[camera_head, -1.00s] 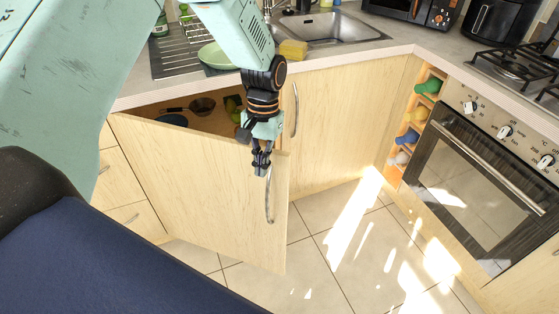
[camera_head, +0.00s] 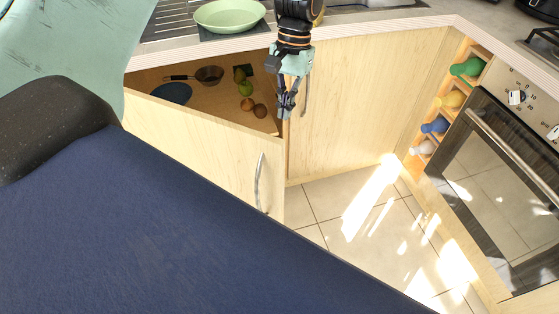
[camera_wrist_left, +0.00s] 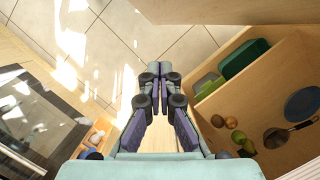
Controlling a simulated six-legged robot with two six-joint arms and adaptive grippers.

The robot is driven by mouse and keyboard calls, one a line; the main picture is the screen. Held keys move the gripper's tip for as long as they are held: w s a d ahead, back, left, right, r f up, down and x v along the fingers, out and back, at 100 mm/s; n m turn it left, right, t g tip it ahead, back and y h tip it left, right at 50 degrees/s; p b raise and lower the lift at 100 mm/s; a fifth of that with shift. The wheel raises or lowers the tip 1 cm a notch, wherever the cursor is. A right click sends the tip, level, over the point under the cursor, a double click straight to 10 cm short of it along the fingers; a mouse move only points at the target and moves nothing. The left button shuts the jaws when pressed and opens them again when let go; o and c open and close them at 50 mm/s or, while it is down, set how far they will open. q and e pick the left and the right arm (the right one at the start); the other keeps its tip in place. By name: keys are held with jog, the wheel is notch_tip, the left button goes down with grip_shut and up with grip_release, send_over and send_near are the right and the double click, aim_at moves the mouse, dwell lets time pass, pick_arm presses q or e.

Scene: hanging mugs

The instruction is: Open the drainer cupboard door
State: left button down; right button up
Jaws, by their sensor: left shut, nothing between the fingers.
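The drainer cupboard door (camera_head: 215,155) is pale wood and stands partly open, swung out at its right edge. Its curved metal handle (camera_head: 259,181) is on the outer face near that edge. My left gripper (camera_head: 285,112) is shut and empty, just beyond the door's top right corner, by the right side of the opening. It is clear of the handle. In the left wrist view, the shut fingers (camera_wrist_left: 154,72) show with a wooden panel, likely the door (camera_wrist_left: 225,8), above them and the open cupboard (camera_wrist_left: 258,88) to their right. My right gripper is out of view.
A green plate (camera_head: 229,15) is on the drainer above. The oven (camera_head: 500,180) stands at the right. The tiled floor (camera_head: 330,205) ahead is clear.

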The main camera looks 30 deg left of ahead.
aim_at(272, 160)
pick_arm(q)
jog(key=s+f+b, duration=0.1)
jog(key=s+f, duration=0.1)
jog(key=f, duration=0.1)
jog(key=s+f+b, duration=0.1)
jog(key=s+f, duration=0.1)
jog(key=f, duration=0.2)
jog(key=s+f+b, duration=0.2)
jog(key=f, duration=0.2)
jog(key=shift+s+d+f, duration=0.2)
jog(key=shift+s+d, duration=0.05)
jog(key=shift+s, duration=0.1)
dwell(0.5)
